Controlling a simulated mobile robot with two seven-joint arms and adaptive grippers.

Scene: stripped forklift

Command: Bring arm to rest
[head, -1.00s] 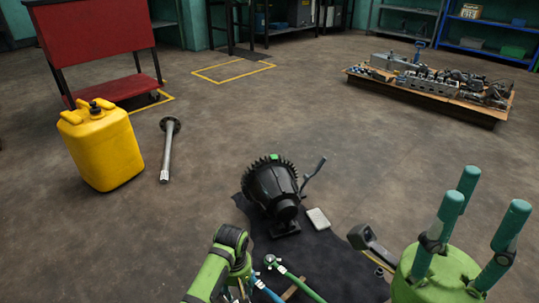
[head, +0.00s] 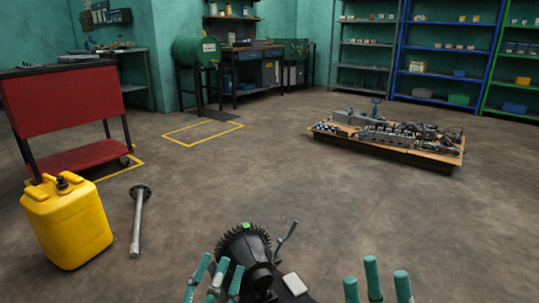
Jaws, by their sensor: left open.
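My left gripper (head: 216,279) shows at the bottom edge of the head view, left of centre. Its teal fingers point upward and stand apart, with nothing seen between them. It is just left of a black toothed gear housing (head: 262,279) and overlaps it in the picture; I cannot tell whether they touch. My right gripper (head: 377,283) shows at the bottom edge, right of centre. Its teal fingers point up and are spread, with nothing seen between them. The palms and both arms are below the picture.
A yellow canister (head: 68,228) and a metal shaft (head: 137,222) stand and lie at left, near a red cart (head: 70,105). A low pallet of metal parts (head: 385,138) is at back right. A workbench (head: 250,58) and shelves (head: 455,50) line the walls. The middle floor is clear.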

